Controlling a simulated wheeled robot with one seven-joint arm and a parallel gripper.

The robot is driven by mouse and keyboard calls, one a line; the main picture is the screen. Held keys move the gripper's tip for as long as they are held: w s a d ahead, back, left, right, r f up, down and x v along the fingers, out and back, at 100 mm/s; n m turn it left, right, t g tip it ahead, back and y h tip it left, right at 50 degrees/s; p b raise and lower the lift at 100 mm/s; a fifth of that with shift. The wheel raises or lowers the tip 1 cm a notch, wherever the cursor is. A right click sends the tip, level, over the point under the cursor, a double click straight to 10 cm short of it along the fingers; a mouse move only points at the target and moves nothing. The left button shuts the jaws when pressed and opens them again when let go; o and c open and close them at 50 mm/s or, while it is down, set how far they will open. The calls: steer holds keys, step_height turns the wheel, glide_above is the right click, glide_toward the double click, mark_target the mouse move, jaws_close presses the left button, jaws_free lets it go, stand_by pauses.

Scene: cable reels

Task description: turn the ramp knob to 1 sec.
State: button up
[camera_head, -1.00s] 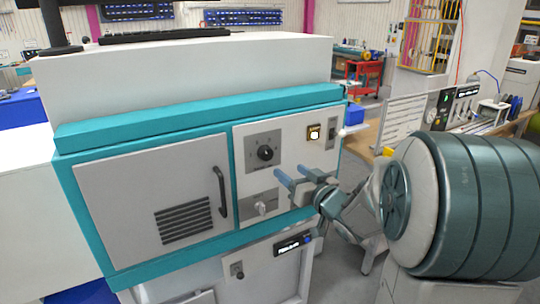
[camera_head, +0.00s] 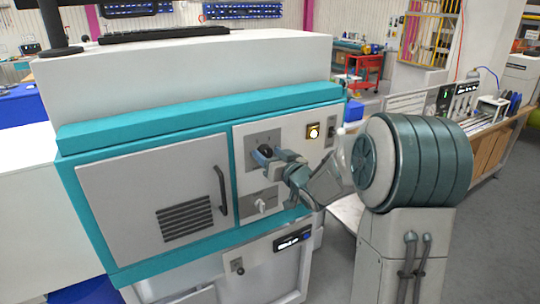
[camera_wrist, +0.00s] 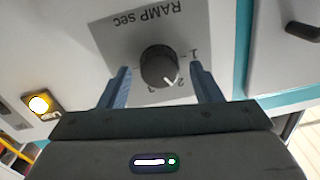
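The ramp knob (camera_wrist: 159,67) is round and dark, on a grey plate marked "RAMP sec", which appears upside down in the wrist view. Its white pointer line points to the lower right, close to the 2 mark; the 1 mark is further up on the right. My gripper (camera_wrist: 160,72) is open, with one blue finger on each side of the knob and visible gaps to it. In the head view, my gripper (camera_head: 270,156) is at the upper dark knob (camera_head: 265,149) on the panel and partly hides it and its plate.
A second, pale knob (camera_head: 262,205) sits below on the same panel. A lit square switch (camera_head: 313,131) is at the upper right, also seen in the wrist view (camera_wrist: 40,103). A grey door with a dark handle (camera_head: 219,190) is left of the panel.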

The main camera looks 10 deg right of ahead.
steer(key=c, duration=0.9)
steer(key=shift+c, duration=0.2)
steer(key=shift+f+n+b, duration=0.15)
steer(key=shift+n+b, duration=0.15)
steer(key=shift+b, duration=0.45)
steer(key=shift+f+n+b, duration=0.1)
steer(key=shift+n+b, duration=0.6)
steer(key=shift+b, duration=0.3)
steer(key=n+b, duration=0.3)
steer(key=b, duration=0.1)
steer(key=shift+a, duration=0.1)
steer(key=n+b, duration=0.4)
steer(key=shift+a+b, duration=0.1)
steer(key=shift+b, duration=0.25)
steer(key=shift+n+b, duration=0.85)
steer(key=shift+n, duration=0.45)
steer(key=shift+r, duration=0.2)
